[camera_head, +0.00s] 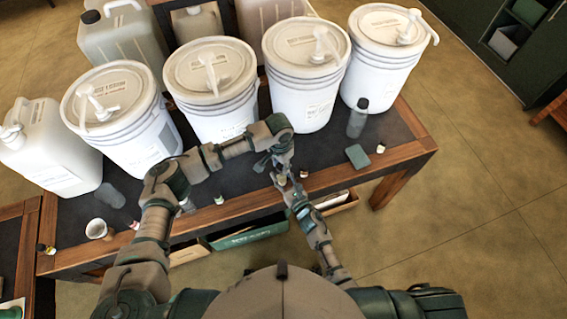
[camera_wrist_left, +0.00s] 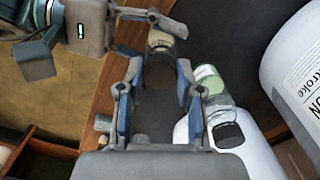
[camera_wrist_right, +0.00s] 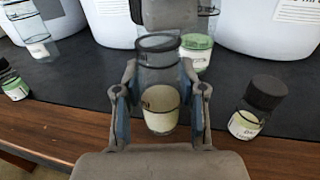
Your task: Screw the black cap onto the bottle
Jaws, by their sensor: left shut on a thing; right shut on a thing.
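My right gripper (camera_wrist_right: 160,85) is shut around a small clear bottle (camera_wrist_right: 161,106) with cream-coloured contents. The bottle stands upright in the right wrist view. My left gripper (camera_wrist_left: 157,80) is shut on a dark, round thing (camera_wrist_left: 155,112) that looks like the black cap, though the dark background blurs its outline. In the left wrist view a bottle with cream contents (camera_wrist_left: 164,45) shows just beyond the fingertips. In the head view my left gripper (camera_head: 281,152) is just above my right gripper (camera_head: 287,181). I cannot tell whether cap and bottle touch.
Large white buckets with pumps (camera_head: 213,105) line the back of the dark table (camera_head: 235,178). A bottle with a green label (camera_wrist_right: 197,52) stands behind the held bottle. A black-capped bottle (camera_wrist_right: 262,95) stands to its right. A cup (camera_head: 97,229) is at the left.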

